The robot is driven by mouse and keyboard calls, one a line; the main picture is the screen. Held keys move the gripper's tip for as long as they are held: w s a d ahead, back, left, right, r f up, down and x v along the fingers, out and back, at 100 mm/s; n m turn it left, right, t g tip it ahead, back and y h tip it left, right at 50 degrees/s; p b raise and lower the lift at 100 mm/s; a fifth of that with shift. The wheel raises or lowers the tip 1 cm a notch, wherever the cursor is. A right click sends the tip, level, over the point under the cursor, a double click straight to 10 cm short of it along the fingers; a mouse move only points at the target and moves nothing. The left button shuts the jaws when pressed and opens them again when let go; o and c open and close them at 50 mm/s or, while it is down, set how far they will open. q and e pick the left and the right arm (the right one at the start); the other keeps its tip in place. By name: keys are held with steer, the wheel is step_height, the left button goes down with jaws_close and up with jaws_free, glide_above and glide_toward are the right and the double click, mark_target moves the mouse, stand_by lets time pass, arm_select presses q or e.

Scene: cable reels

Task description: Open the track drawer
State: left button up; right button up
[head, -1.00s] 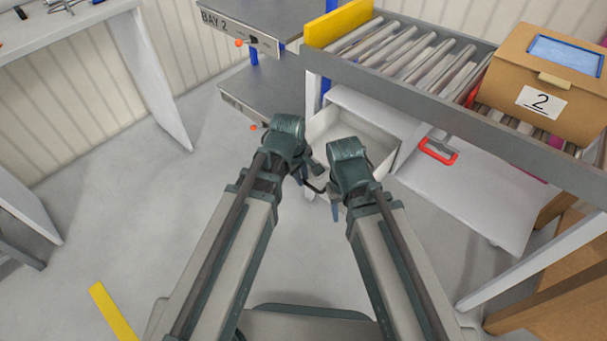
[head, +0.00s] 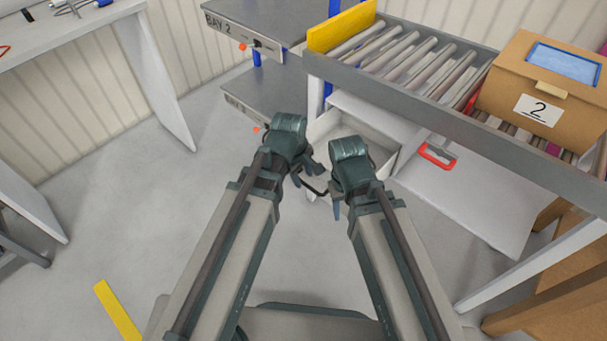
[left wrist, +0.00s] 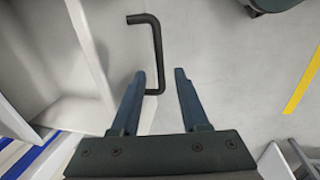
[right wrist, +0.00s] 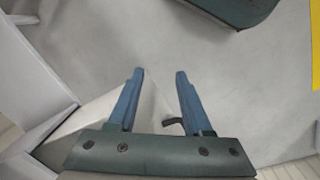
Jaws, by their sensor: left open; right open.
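The track drawer (head: 376,147) is a white box under the roller conveyor. It stands pulled out, with its inside showing and no contents visible. Its dark bar handle (head: 314,189) is partly hidden by my grippers. My left gripper (head: 302,178) is open at the handle. In the left wrist view the handle (left wrist: 156,40) runs between the open fingers, close to the left one; I cannot tell if they touch. My right gripper (head: 337,204) is open and empty beside the drawer front. In the right wrist view a dark handle end (right wrist: 172,122) shows near the right finger.
The conveyor (head: 440,105) above carries a cardboard box (head: 540,85) marked 2. A red handle (head: 437,156) is on a white panel right of the drawer. Grey BAY 2 shelves (head: 262,45) stand at the back. The floor (head: 120,215) on the left is clear.

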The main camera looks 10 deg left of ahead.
arm_select(q)
step_height(320, 180, up, 11)
steer(key=s+a+p, duration=0.1)
steer(key=p, duration=0.9)
steer(key=shift+s+a+r, duration=0.15)
steer(key=shift+s, duration=0.25)
steer(key=s+d+m+g+y, duration=0.2)
steer(key=s+m, duration=0.6)
steer(key=m, duration=0.6)
step_height(320, 180, up, 15)
steer(key=p, duration=1.5)
steer(key=shift+a+m, duration=0.15)
steer(key=shift+m, duration=0.15)
steer(key=shift+a, duration=0.15)
